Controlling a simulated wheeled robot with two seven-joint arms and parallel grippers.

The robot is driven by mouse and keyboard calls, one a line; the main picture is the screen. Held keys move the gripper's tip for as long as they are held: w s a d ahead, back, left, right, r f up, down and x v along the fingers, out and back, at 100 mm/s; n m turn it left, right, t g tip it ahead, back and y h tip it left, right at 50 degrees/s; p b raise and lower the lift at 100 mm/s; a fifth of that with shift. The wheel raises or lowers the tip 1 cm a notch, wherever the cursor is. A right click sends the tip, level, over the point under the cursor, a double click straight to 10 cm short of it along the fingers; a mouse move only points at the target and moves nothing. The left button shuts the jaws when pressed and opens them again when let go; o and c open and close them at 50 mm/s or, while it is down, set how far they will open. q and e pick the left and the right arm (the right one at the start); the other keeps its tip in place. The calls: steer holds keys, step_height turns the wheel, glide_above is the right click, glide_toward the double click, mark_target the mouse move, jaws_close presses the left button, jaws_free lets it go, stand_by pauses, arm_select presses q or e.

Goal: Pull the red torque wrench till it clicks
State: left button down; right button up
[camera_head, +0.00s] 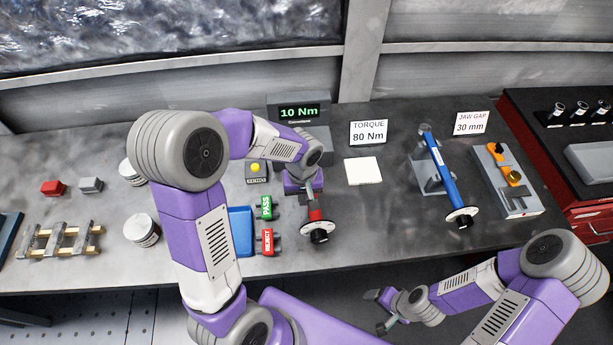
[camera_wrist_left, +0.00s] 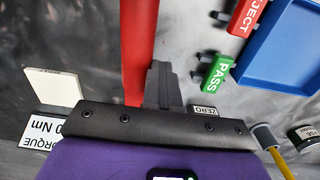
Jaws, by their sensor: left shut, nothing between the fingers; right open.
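The red torque wrench (camera_head: 315,214) lies on the bench, its round dial and black knob towards the near edge. Its far part is hidden under my left gripper (camera_head: 305,193). In the left wrist view the red wrench shaft (camera_wrist_left: 138,45) runs beside the fingers of my left gripper (camera_wrist_left: 162,85). These fingers are shut with nothing between them, close against the shaft's side; I cannot tell whether they touch it. The display (camera_head: 299,112) behind reads 10 Nm. My right gripper (camera_head: 379,311) is open and empty, off the bench's near edge.
A sign (camera_head: 368,132) reads TORQUE 80 Nm, with a white pad (camera_head: 363,171) below it. Green PASS (camera_head: 267,207) and red REJECT (camera_head: 267,242) tags and a blue tray (camera_head: 240,228) stand left of the wrench.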

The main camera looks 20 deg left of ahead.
arm_select(q)
steer(key=shift+w+d+b, duration=0.15)
steer(key=shift+w+d, duration=0.7)
steer(key=shift+d, duration=0.35)
steer(key=shift+w+d+b, duration=0.15)
steer(key=shift+w+d, duration=0.7)
steer(key=shift+d, duration=0.3)
stand_by(1.3)
steer(key=s+a, duration=0.4)
steer(key=a, duration=0.2)
steer(key=shift+s+a+b, duration=0.3)
steer(key=shift+s, duration=0.05)
stand_by(1.1)
step_height(320, 180, up, 9)
steer(key=p, duration=0.7)
stand_by(0.4)
